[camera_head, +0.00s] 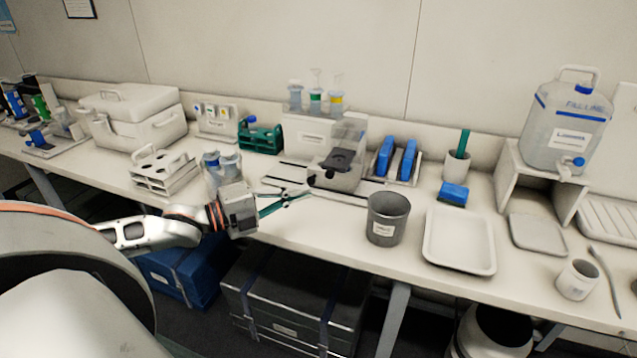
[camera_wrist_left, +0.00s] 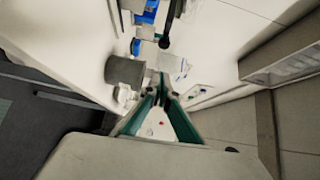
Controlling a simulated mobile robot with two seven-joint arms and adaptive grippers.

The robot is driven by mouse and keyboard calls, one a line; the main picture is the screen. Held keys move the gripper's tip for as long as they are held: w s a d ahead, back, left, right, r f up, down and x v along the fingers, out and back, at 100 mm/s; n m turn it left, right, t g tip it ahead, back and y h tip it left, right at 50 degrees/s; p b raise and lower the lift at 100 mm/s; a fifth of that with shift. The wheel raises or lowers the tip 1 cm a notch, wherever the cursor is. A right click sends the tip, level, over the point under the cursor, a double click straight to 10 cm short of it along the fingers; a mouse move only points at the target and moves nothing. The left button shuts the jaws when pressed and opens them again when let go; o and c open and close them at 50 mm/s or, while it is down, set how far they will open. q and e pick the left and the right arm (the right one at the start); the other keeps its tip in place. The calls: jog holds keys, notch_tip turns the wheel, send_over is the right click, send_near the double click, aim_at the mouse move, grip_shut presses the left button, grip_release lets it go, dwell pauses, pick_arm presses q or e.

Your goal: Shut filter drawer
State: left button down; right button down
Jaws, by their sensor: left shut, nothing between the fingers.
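A pale bench unit (camera_head: 312,138) stands at the middle back of the counter. A drawer-like grey box (camera_head: 335,178) with a dark top piece juts from its front, and this looks like the filter drawer, pulled out. My left gripper (camera_head: 305,195), with teal fingers, is over the counter just left of and in front of that box, apparently apart from it. It is shut and empty. In the left wrist view, the left gripper's fingers (camera_wrist_left: 163,82) come together. I cannot make out the drawer for certain there. My right gripper is not in view.
A grey cup (camera_head: 387,218) stands right of the gripper near the counter's front edge, with a white tray (camera_head: 459,240) beyond it. Clear bottles (camera_head: 220,170) and a white rack (camera_head: 163,172) stand to the left. Blue pieces in a holder (camera_head: 396,160) stand right of the unit.

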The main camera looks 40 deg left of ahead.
pick_arm(q)
jog(key=w, duration=0.7)
jog(key=shift+d+f+b, duration=0.15)
jog(key=shift+d+b, duration=0.1)
jog(key=shift+b, duration=0.1)
dwell(0.4)
